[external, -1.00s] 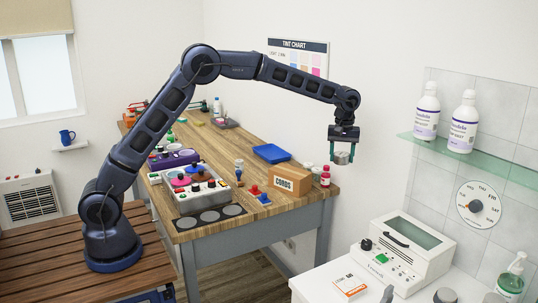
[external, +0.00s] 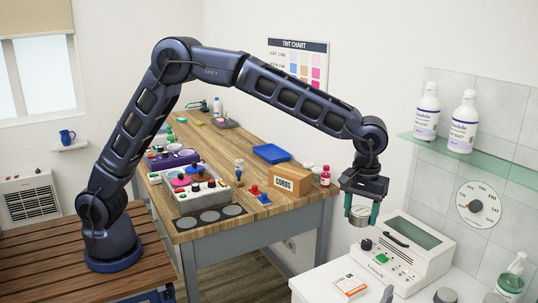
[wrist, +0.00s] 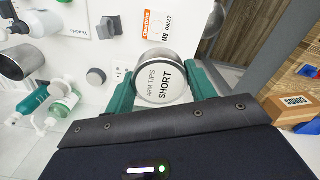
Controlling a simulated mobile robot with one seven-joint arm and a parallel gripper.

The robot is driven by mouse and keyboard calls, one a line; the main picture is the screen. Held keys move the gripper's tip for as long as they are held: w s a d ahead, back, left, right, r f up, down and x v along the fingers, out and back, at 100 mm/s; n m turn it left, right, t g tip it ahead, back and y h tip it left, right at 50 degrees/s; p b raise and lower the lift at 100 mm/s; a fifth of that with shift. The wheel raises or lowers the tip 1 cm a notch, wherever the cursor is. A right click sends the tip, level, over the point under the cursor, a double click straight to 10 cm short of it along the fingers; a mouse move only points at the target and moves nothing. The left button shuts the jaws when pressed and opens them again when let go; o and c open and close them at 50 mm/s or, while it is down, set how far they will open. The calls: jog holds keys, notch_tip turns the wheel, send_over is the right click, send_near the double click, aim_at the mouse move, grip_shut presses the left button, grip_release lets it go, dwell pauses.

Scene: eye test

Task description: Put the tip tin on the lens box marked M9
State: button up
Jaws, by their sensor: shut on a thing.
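The tip tin (external: 358,219) is a small round silver tin. In the wrist view its white lid (wrist: 161,80) reads "ARM TIPS SHORT". My gripper (external: 361,216) points down with its green fingers shut on the tin's sides, and holds it in the air over the back left of the white counter. The lens box (external: 349,286) is a flat white and orange box lying at the counter's front left.
A white machine (external: 404,252) with a tilted lid stands on the counter right of the box. A soap bottle (external: 512,276) is at the far right. A glass shelf (external: 480,150) with two bottles is above. The wooden table (external: 280,211) holds a "CORDS" box (external: 292,181).

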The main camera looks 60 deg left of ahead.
aim_at(350, 284)
jog(key=shift+s+d, duration=0.4)
jog(key=shift+s, duration=0.1)
jog(key=shift+s+d+f, duration=0.15)
jog(key=shift+f, duration=0.15)
notch_tip(350, 284, down, 20)
jog(key=shift+r, duration=0.25)
jog(key=shift+f, duration=0.1)
jog(key=o, duration=1)
